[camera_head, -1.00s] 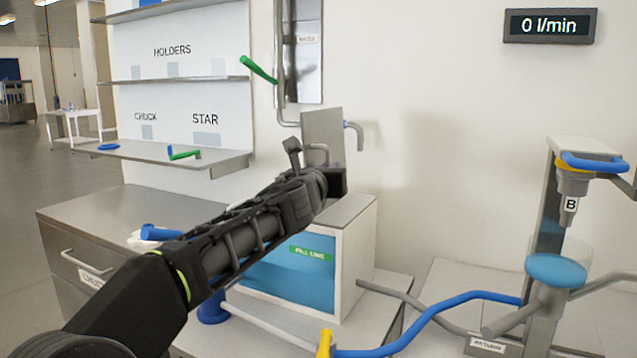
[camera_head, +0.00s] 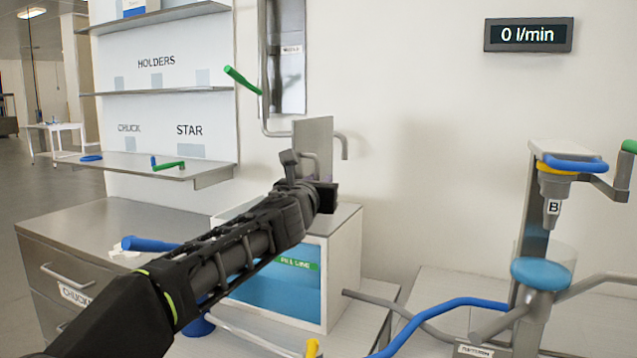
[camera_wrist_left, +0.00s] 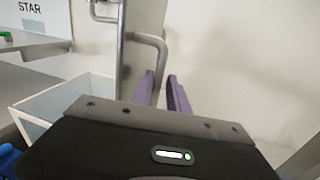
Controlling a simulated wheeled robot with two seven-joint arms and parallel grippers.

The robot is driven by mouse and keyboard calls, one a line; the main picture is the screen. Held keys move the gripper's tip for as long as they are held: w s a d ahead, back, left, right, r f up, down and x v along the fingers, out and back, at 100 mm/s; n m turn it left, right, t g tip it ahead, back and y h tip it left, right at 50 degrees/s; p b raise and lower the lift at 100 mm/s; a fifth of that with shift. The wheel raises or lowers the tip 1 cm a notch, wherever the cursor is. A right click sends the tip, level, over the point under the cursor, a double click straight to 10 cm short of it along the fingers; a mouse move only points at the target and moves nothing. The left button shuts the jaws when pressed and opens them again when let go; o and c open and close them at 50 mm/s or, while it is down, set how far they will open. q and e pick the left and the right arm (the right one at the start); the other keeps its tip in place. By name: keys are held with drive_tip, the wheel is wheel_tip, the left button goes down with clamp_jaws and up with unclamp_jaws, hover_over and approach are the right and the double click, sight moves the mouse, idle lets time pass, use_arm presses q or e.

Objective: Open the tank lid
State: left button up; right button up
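The tank (camera_head: 342,262) is a white box with a clear front, blue liquid and a green fill-line label. Its top looks open in the left wrist view (camera_wrist_left: 62,100). The grey lid plate (camera_head: 316,132) stands upright at the tank's back; it also shows in the left wrist view (camera_wrist_left: 143,22). A bent grey handle (camera_wrist_left: 152,41) on the lid runs down between the purple fingers of my left gripper (camera_wrist_left: 162,92). The fingers are close together and look closed on the handle. In the head view this gripper (camera_head: 318,192) is above the tank. My right gripper is out of view.
A green-tipped lever (camera_head: 243,80) and pipes are on the wall behind. A dispenser with a blue ring handle (camera_head: 576,163) stands at the right. Blue and grey bars cross the front. Shelves (camera_head: 150,166) are at the left.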

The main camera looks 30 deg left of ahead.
use_arm(q)
drive_tip(key=shift+s, duration=0.1)
drive_tip(key=v, duration=0.7)
drive_tip(key=shift+s+d+b, duration=0.15)
drive_tip(key=shift+s+b, duration=0.15)
drive_tip(key=shift+b, duration=0.15)
